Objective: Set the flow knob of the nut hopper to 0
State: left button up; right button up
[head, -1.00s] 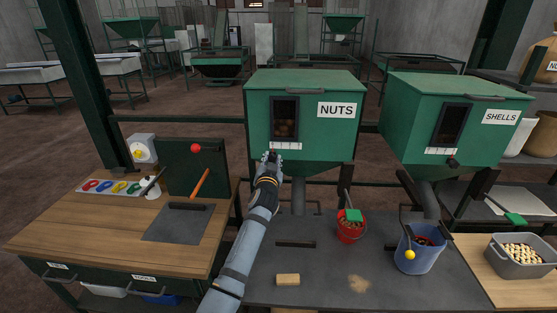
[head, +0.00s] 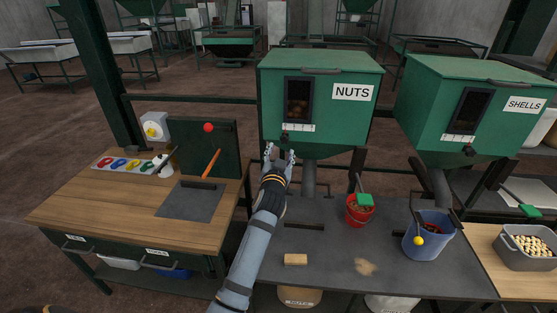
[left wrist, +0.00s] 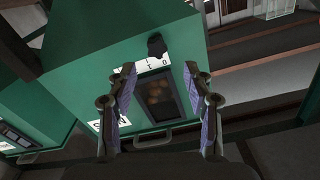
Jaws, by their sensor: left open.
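The nut hopper (head: 320,78) is a green box labelled NUTS with a dark window. Its dark flow knob (head: 284,139) sits below the left end of a white scale strip (head: 299,128). The scale's marks are too small to read surely. My left gripper (head: 280,152) is open and empty just below the knob, fingers pointing up toward the hopper. In the left wrist view, the hopper appears upside down. The knob (left wrist: 156,45) shows beyond and between the spread fingertips (left wrist: 159,70), apart from them.
The shells hopper (head: 470,95) stands to the right. Below on the dark bench are a red bucket (head: 360,213), a blue bucket (head: 428,240) and a tan block (head: 295,260). A wooden bench (head: 110,205) with an upright green board (head: 222,150) is at left.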

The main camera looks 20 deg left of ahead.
pick_arm(q)
jog(key=v, duration=0.4)
jog(key=shift+s, duration=0.3)
